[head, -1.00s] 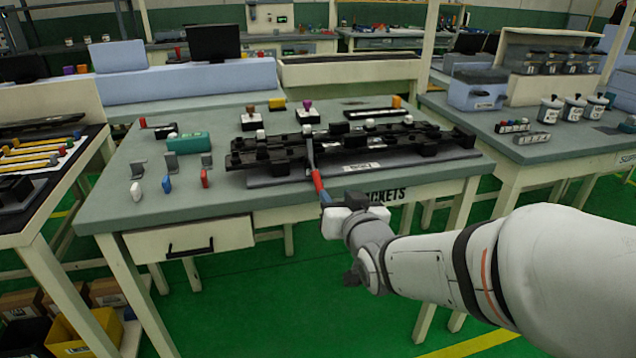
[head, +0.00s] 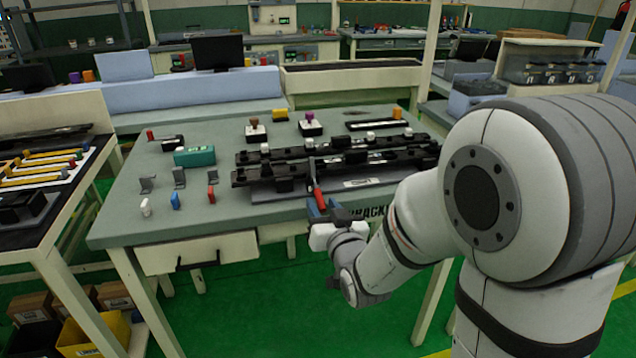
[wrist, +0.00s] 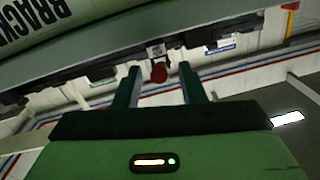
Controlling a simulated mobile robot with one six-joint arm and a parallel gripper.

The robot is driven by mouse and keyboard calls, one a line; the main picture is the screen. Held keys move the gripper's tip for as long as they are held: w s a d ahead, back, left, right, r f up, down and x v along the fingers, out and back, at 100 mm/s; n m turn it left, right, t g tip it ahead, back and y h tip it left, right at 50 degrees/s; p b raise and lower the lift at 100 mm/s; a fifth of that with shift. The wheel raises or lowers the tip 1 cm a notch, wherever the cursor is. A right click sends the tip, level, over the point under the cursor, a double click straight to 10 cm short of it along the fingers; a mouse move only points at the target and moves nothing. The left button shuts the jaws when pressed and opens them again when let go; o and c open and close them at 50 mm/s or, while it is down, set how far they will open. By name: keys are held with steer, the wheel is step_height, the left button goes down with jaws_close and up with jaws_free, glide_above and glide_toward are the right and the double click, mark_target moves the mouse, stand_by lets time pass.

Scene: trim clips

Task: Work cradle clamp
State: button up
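The cradle (head: 300,170) is a long black fixture on a grey base near the front of the grey-green bench. A clamp lever with a red handle (head: 318,196) stands at its front edge. My gripper (head: 327,213) is at the lower end of this handle. In the wrist view, the round red handle end (wrist: 159,73) shows between the tips of my two spread fingers (wrist: 160,84). I cannot tell whether the fingers touch it.
Small grey clips (head: 179,177) and white, blue and red pieces (head: 175,200) stand left of the cradle, by a teal box (head: 194,156). Knobbed blocks (head: 311,126) stand behind it. A drawer (head: 197,252) is below the bench's front edge.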

mark_target(318, 197)
steer(key=p, duration=0.1)
steer(key=w+p, duration=0.1)
steer(key=shift+w+a+r+p, duration=0.15)
steer(key=shift+w+a+p, duration=0.1)
steer(key=shift+p, duration=0.1)
steer(key=shift+f+x, duration=0.2)
steer(key=shift+x, duration=1.1)
jaws_close()
